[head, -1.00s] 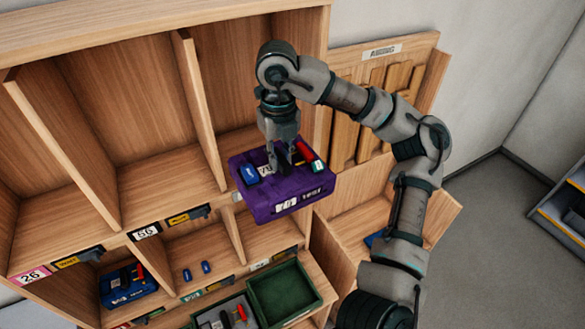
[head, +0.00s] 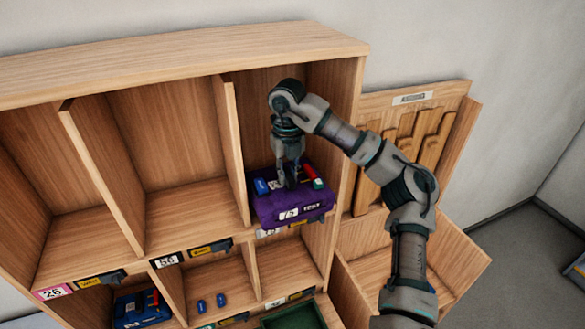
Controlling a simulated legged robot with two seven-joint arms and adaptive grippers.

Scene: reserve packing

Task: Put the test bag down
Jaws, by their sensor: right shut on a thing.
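The purple test bag (head: 290,206) is in the upper right compartment of the wooden shelf, at its front edge. It carries a white number label on its front and small blue, white, red and green items on top. My right gripper (head: 288,182) comes down from above and is shut on the top of the bag; its fingertips are partly hidden. I cannot tell whether the bag's underside touches the shelf floor. My left gripper is not in view.
The upper compartments to the left are empty. A green tray (head: 294,317) shows at the bottom. A slatted wooden rack (head: 412,150) stands right of the shelf.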

